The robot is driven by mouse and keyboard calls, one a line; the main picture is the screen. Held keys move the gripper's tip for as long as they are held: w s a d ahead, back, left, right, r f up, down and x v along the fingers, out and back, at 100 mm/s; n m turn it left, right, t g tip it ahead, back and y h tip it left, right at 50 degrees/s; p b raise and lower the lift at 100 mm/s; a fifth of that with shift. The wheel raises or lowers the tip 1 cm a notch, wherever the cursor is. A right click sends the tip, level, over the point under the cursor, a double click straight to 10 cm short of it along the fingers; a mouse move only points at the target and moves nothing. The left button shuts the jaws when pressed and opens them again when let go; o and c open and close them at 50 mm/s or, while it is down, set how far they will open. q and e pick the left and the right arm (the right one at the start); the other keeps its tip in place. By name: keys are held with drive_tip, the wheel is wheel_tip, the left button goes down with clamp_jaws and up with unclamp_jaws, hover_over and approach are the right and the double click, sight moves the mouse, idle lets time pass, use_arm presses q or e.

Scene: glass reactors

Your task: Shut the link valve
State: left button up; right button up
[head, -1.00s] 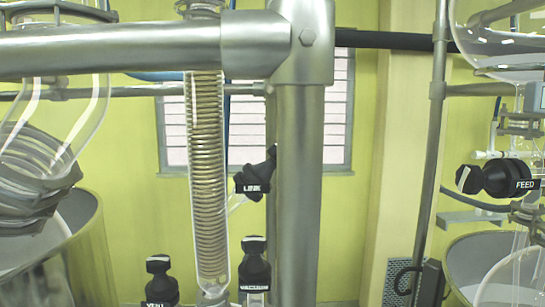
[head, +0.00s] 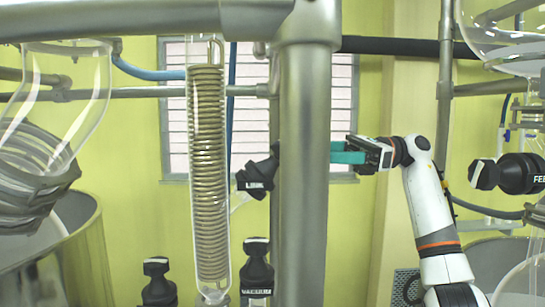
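The link valve (head: 257,175) is a black knob with a white-lettered label, on a glass side arm right of the coiled glass condenser (head: 207,170) and left of the thick steel post (head: 304,160). Its right end meets the post's left edge in the picture. My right gripper (head: 347,152) has teal fingers and is just right of the post, level with the valve's upper part. The post lies between it and the valve in the picture. The finger ends stop at the post's edge and seem hidden behind it; their gap is unclear. My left gripper is not in view.
Two more black valves, the vent valve (head: 158,283) and the vacuum valve (head: 257,272), stand below. The feed valve (head: 510,174) is at the right. A steel crossbar (head: 120,18) runs along the top left. Glass vessels flank both sides.

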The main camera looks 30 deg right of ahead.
sight(274, 151)
drive_tip(key=shift+n, duration=0.3)
drive_tip(key=x, duration=0.4)
drive_tip(key=p+x, duration=0.1)
drive_tip(key=x, duration=0.2)
drive_tip(key=p+x, duration=0.1)
drive_tip(key=x, duration=0.3)
drive_tip(key=shift+s+a, duration=0.2)
drive_tip(key=shift+a, duration=0.25)
drive_tip(key=c, duration=1)
drive_tip(key=shift+m+h, duration=0.3)
drive_tip(key=shift+m, duration=0.2)
